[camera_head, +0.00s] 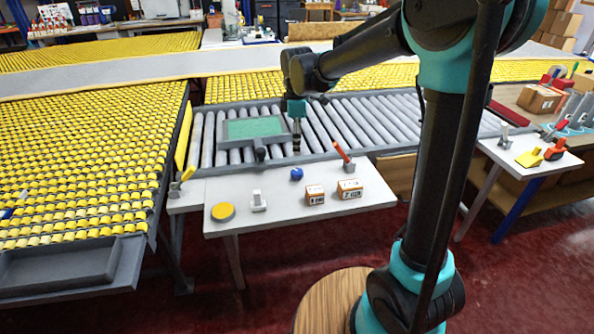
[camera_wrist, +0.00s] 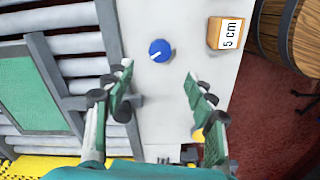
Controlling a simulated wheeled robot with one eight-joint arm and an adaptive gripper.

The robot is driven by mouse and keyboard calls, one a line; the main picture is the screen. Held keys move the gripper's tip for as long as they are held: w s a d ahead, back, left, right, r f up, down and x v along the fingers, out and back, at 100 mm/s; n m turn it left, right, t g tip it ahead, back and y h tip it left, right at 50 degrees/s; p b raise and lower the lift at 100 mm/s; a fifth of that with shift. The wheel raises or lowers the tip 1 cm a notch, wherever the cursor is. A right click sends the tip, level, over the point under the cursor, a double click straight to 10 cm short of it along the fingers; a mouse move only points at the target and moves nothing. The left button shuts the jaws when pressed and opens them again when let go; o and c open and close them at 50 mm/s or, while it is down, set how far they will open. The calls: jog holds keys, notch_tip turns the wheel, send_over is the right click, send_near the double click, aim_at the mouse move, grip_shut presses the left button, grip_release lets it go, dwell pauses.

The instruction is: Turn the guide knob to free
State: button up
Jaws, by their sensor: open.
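The guide knob is a small round blue knob (camera_head: 296,174) on the white table in front of the rollers. In the wrist view the blue knob (camera_wrist: 161,49) shows a white pointer mark toward its lower left. My gripper (camera_head: 297,150) hangs pointing down, beyond the knob near the roller frame's edge in the head view. In the wrist view my gripper (camera_wrist: 160,82) is open and empty, its two fingers wide apart, with the knob ahead of the gap and not touched. I see no label showing which setting is free.
The white table (camera_head: 280,215) also holds a yellow disc (camera_head: 223,212), a white switch (camera_head: 258,201) and two orange boxes (camera_head: 315,195) (camera_head: 349,189). A red lever (camera_head: 342,152) stands at its back edge. A green panel (camera_head: 254,128) lies over the rollers (camera_head: 350,120).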

aim_at(297, 171)
notch_tip(297, 171, down, 11)
jog(key=shift+f, duration=0.15)
dwell(0.4)
jog(key=c, duration=1.2)
